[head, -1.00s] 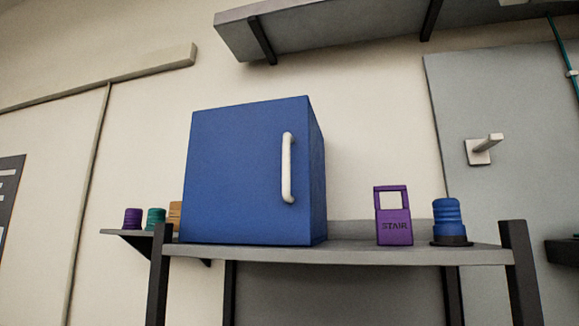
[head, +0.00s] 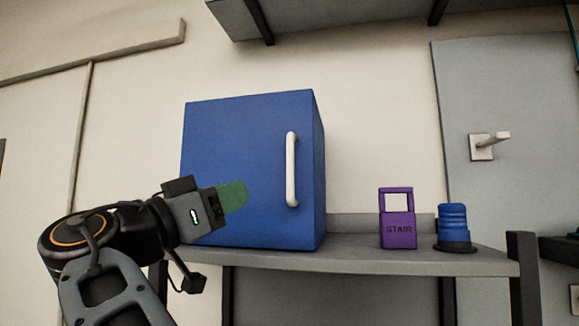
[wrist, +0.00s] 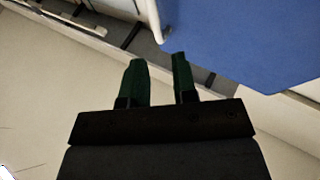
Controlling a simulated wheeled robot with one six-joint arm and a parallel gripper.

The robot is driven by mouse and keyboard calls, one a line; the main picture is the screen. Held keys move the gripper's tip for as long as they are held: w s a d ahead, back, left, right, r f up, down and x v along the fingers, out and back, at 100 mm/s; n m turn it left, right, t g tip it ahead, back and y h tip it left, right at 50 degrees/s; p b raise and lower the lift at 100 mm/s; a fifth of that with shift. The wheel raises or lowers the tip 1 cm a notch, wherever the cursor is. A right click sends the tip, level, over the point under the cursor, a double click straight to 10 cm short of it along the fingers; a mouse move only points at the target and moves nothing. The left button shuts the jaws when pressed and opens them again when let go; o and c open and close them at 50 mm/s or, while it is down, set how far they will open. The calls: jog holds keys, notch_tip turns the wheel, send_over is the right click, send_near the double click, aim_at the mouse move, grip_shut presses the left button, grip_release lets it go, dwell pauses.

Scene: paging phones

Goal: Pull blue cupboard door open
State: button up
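The blue cupboard (head: 235,150) stands on a grey shelf, its door shut. A white vertical bar handle (head: 291,170) is on the right side of the door. My gripper (head: 236,196) is in front of the lower part of the door, left of the handle, with green fingers pointing right. In the wrist view, my gripper (wrist: 157,80) has its two green fingers apart with nothing between them. The blue door (wrist: 240,40) fills the upper right there, and the white handle (wrist: 151,18) shows just beyond the fingertips, apart from them.
Another shelf (head: 330,15) hangs above. A grey door (head: 510,200) with a lever handle is at the right.

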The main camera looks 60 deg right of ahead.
aim_at(287, 166)
jog(key=shift+m+g, duration=0.4)
jog(key=p+x, duration=0.2)
jog(key=x, duration=0.2)
jog(key=p+x, duration=0.2)
jog(key=x, duration=0.2)
jog(key=r+p+x, duration=0.1)
jog(key=p+x, duration=0.1)
jog(key=x, duration=0.2)
jog(key=shift+s+r, duration=0.1)
jog(key=shift+s, duration=0.25)
jog(key=shift+s+d+r, duration=0.15)
jog(key=shift+s+d, duration=0.05)
jog(key=shift+d, duration=0.4)
grip_shut()
